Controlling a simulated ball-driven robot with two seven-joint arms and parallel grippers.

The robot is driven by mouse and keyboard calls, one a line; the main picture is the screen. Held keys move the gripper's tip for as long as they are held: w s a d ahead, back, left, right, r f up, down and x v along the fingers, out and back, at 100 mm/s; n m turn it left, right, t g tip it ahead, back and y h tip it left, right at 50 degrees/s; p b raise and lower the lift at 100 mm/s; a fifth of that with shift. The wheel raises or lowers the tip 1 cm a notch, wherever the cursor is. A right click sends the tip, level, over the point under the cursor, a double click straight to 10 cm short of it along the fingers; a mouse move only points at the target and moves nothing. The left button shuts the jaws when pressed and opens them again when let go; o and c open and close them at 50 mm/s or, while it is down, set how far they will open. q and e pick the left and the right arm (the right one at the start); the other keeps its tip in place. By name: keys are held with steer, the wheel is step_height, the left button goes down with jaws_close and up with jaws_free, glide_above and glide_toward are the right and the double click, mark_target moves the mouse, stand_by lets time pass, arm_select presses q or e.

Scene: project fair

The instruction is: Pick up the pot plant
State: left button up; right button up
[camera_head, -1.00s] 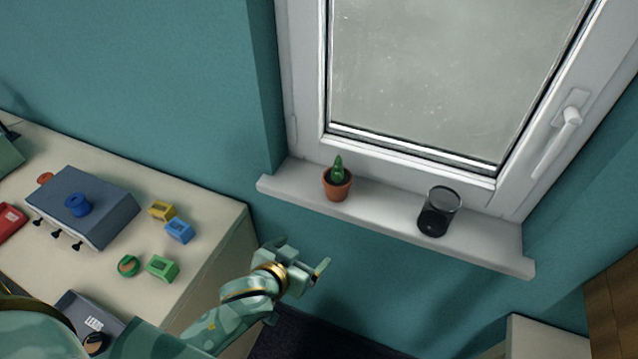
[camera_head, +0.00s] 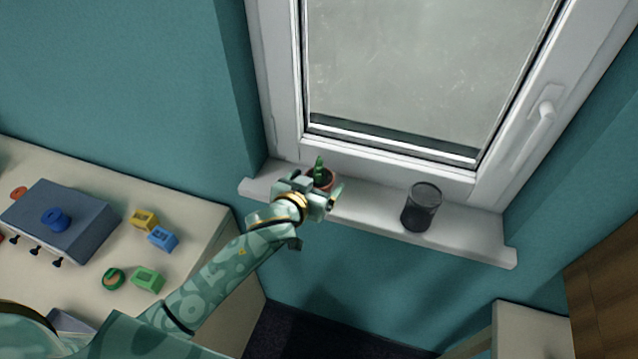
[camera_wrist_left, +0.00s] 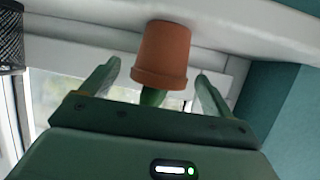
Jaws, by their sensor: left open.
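The pot plant, a small green cactus in a terracotta pot (camera_head: 324,179), stands on the white windowsill. My left gripper (camera_head: 318,190) is in front of it in the head view and hides much of the pot. In the left wrist view the pot (camera_wrist_left: 161,54) appears upside down, just beyond and between the two spread fingers (camera_wrist_left: 155,90). The fingers are open, and I see no contact with the pot. Part of the green plant (camera_wrist_left: 152,97) shows below the pot's rim there. My right gripper is not in view.
A dark mesh cup (camera_head: 422,208) stands on the windowsill (camera_head: 465,228) to the right of the plant. The window with its handle (camera_head: 543,115) rises behind. A cream table (camera_head: 190,212) with a blue-grey box (camera_head: 62,222) and several small coloured objects is at left.

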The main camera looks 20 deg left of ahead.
mark_target(321, 178)
arm_select(q)
steer(key=x, duration=0.3)
steer(key=shift+w+f, duration=0.2)
steer(key=shift+w, duration=0.2)
steer(key=shift+s+r, duration=0.1)
steer(key=shift+s, duration=0.05)
steer(key=shift+c, duration=1.2)
steer(key=c, duration=0.9)
steer(key=shift+c, duration=0.2)
